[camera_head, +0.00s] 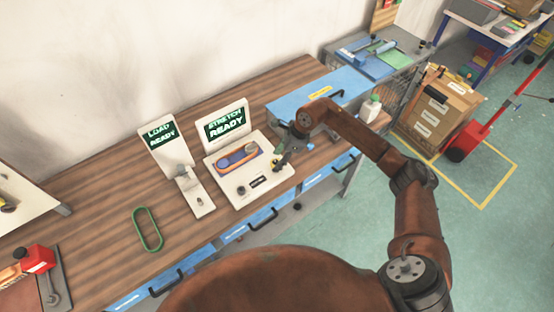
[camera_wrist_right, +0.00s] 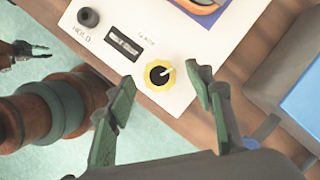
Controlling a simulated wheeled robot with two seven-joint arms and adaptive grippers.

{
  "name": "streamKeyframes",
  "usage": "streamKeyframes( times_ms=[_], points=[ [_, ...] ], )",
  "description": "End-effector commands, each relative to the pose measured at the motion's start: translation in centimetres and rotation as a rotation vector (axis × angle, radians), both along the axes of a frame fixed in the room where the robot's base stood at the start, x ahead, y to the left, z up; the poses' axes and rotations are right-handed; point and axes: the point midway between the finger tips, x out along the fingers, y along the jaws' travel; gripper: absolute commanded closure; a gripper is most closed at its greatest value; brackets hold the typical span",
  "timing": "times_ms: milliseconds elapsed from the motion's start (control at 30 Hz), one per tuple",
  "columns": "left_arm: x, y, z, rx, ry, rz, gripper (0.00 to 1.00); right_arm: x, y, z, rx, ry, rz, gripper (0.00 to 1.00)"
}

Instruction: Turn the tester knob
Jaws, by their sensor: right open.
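The tester (camera_head: 226,193) is a white panel on the wooden bench, with a raised screen (camera_head: 226,123) reading "STRETCH READY". Its knob (camera_wrist_right: 159,74), a yellow scalloped disc with a black centre and a pale pointer mark, sits near the panel's edge in the right wrist view. My right gripper (camera_wrist_right: 164,94) is open, its two green fingers apart on either side of the knob in the picture; contact is not visible. In the head view the right gripper (camera_head: 281,160) is over the panel's right side. A small dark gripper (camera_wrist_right: 22,50), apparently my left, shows at the wrist view's left edge; its jaw state is unclear.
An orange and blue piece (camera_head: 238,158) lies on the panel, near a black HOLD button (camera_wrist_right: 88,17) and a small display (camera_wrist_right: 124,43). A "LOAD READY" device (camera_head: 165,133) stands left. A green loop (camera_head: 136,224) lies on the bench. A blue case (camera_head: 300,96) and white bottle (camera_head: 370,108) are close right.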

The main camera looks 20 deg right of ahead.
Motion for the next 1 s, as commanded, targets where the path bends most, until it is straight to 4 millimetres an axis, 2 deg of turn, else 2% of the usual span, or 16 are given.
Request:
streamKeyframes(
  times_ms=[167,433,1000],
  points=[
    [-0.12,-0.02,0.14,0.000,0.001,0.000,0.75,0.07,0.39,-0.97,0.000,0.001,-0.001,0.51],
    [-0.16,-0.03,0.13,-0.001,0.002,0.000,0.75,0.09,0.42,-1.07,0.000,0.000,0.000,0.53],
    [-0.17,-0.04,0.12,-0.001,0.002,0.000,0.75,0.11,0.42,-1.01,0.001,0.000,0.000,0.92]
  ],
)
